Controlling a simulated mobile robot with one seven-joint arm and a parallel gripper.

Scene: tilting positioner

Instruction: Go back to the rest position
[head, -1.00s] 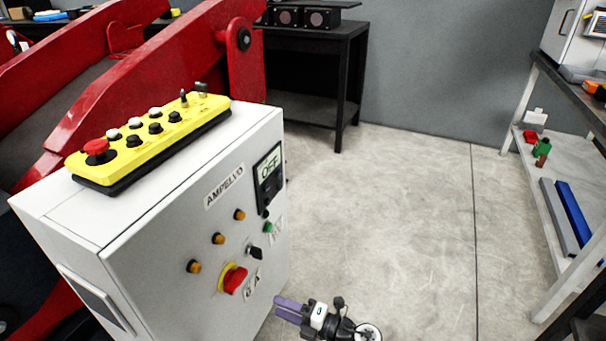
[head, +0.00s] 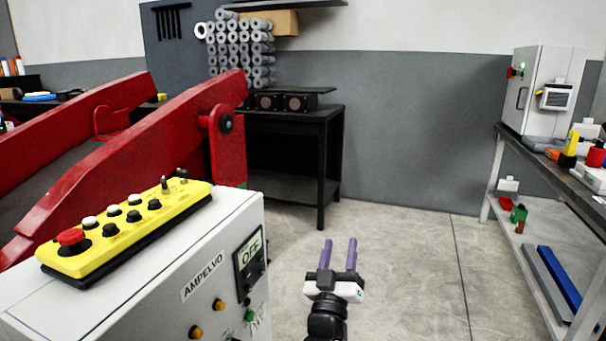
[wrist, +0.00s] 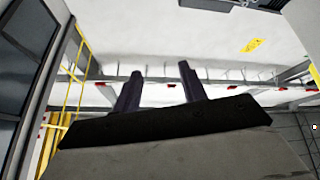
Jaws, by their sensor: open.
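My gripper (head: 339,255) is in the lower middle of the head view, to the right of the white control cabinet and apart from it. Its two purple fingers point up and stand apart, with nothing between them. The fingers also show in the wrist view (wrist: 160,88), against the ceiling and upper walls.
The red positioner arms (head: 130,165) stand at the left behind the cabinet. A black table (head: 285,190) is against the grey wall. A workbench with shelf (head: 530,240) runs along the right. Bare floor (head: 410,260) lies between.

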